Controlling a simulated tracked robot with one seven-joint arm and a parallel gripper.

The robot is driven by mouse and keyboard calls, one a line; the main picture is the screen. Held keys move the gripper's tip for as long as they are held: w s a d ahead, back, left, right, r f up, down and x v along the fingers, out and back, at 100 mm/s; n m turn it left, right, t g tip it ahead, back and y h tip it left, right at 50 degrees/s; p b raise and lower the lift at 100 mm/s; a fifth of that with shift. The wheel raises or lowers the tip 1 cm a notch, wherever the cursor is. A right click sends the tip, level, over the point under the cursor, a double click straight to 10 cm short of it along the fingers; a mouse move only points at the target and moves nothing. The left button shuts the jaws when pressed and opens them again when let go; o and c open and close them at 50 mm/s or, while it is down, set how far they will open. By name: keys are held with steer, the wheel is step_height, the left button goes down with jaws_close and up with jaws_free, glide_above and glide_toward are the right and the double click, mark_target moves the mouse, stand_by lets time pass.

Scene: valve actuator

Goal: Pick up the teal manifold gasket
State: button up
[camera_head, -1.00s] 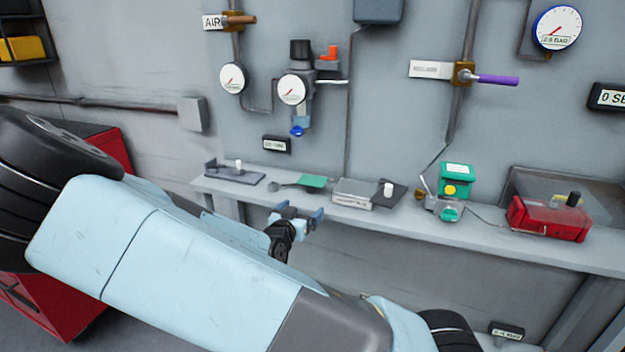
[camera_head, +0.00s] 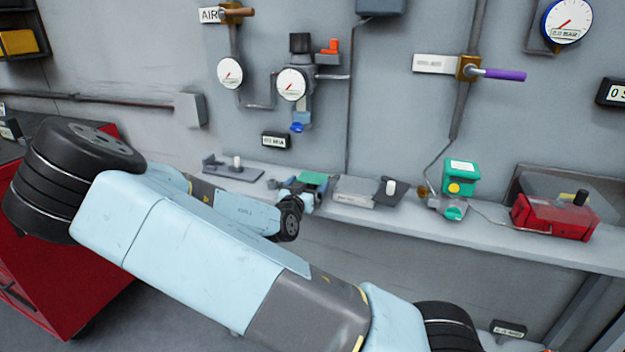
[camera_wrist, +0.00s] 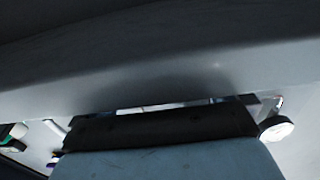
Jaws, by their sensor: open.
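A flat teal-green piece (camera_head: 315,179), which looks like the manifold gasket, lies on the grey wall shelf (camera_head: 395,219) in the head view, left of the middle. My gripper (camera_head: 298,190) is at the shelf's front edge, just in front of the piece and partly covering it. The jaws are open and nothing shows held between them. I cannot tell whether they touch the piece. In the wrist view, a pale surface and a dark bar fill most of the dim picture, and the gasket cannot be made out.
A grey plate with a white knob (camera_head: 237,163) stands left of the gasket. A grey block (camera_head: 362,191) stands close on its right. Farther right are a green box (camera_head: 460,177) and a red unit (camera_head: 555,217). Gauges and pipes line the wall above.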

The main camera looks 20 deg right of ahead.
mark_target(315, 176)
steer(key=shift+x, duration=2.6)
steer(key=shift+s+d, duration=0.1)
steer(key=shift+c, duration=0.3)
steer(key=c, duration=0.6)
